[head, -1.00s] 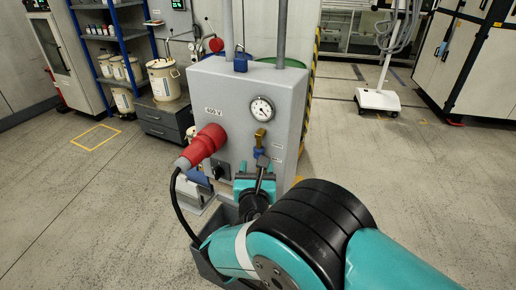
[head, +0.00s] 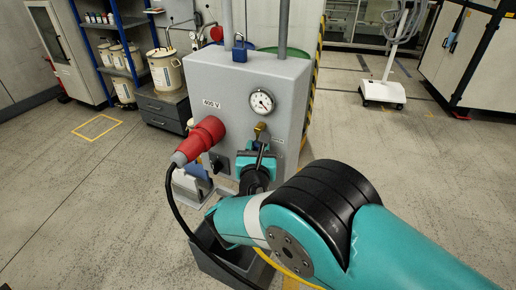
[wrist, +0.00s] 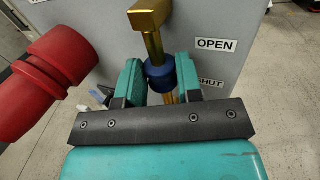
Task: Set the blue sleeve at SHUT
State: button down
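The blue sleeve (wrist: 160,76) sits around a brass stem below a brass elbow (wrist: 150,18) on the grey cabinet front. In the wrist view it is between the two teal fingers of my gripper (wrist: 160,80), with no clear gap on either side, so my gripper looks shut on it. The OPEN label (wrist: 217,44) is right of the sleeve and higher. The SHUT label (wrist: 211,83) is lower and partly hidden by the right finger. Which mark the sleeve lines up with is hard to tell. In the head view my gripper (head: 256,158) covers the sleeve.
A red plug (head: 203,138) with a black cable juts out left of my gripper; it also shows close by in the wrist view (wrist: 50,68). A gauge (head: 262,102) is above. A grey bin (head: 212,260) stands below my arm. Floor to the left is clear.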

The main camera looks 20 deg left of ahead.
jog(key=shift+f+b, duration=1.9)
jog(key=shift+b, duration=0.2)
jog(key=shift+s, duration=0.1)
jog(key=c, duration=0.8)
grip_release()
jog(key=shift+r, duration=0.1)
